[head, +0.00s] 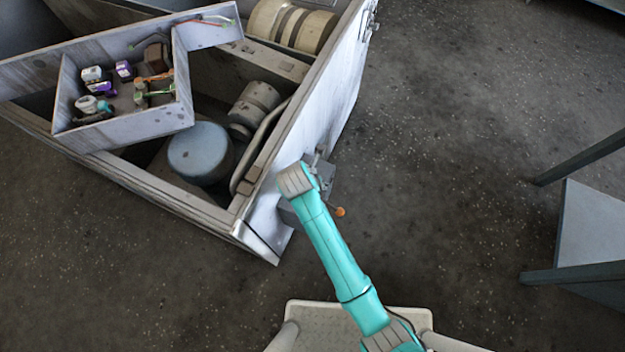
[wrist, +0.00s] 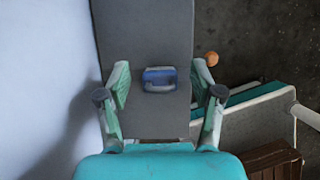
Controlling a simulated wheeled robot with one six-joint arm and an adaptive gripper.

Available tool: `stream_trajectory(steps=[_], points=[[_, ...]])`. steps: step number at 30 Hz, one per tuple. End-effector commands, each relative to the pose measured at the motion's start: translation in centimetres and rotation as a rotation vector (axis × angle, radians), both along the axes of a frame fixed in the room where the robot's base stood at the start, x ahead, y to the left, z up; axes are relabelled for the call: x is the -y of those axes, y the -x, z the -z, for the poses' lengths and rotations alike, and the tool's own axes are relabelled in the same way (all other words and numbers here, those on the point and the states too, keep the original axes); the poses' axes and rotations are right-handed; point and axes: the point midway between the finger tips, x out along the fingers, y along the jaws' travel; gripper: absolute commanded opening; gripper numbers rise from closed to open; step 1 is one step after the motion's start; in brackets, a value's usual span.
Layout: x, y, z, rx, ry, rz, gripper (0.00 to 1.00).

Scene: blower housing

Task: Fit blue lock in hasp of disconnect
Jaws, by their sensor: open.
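The blue lock (wrist: 159,79) shows in the wrist view, against the grey face of the disconnect (wrist: 140,30). My gripper (wrist: 160,70) is open, with one finger on each side of the lock and a clear gap to both. Whether the lock's shackle is in the hasp cannot be told; I cannot make out the hasp. In the head view the grey disconnect (head: 321,176) is on the outer side of the housing, partly hidden by my arm. Its orange knob (head: 340,211) sticks out, and also shows in the wrist view (wrist: 211,59). The lock and gripper fingers are hidden there.
The open metal housing (head: 335,95) fills the upper left. A grey tray (head: 130,135) with several small coloured items rests across it, beside a blue-grey round motor (head: 200,152). A table-like frame (head: 590,225) stands at the right. Floor between is clear.

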Motion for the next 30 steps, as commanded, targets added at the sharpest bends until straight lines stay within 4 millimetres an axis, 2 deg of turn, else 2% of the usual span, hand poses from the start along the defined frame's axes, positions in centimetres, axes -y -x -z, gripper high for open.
stream_trajectory(steps=[5,12,18,24,30], points=[[-0.4,0.9,-2.3,0.003,-0.003,-0.002,0.66],[-1.1,2.6,-6.8,0.004,-0.003,-0.003,0.66],[-1.4,3.7,-9.5,0.002,-0.001,-0.001,0.66],[-1.6,4.1,-10.6,0.001,-0.001,0.0,0.66],[-1.6,4.2,-10.7,0.001,-0.001,0.0,0.66]])
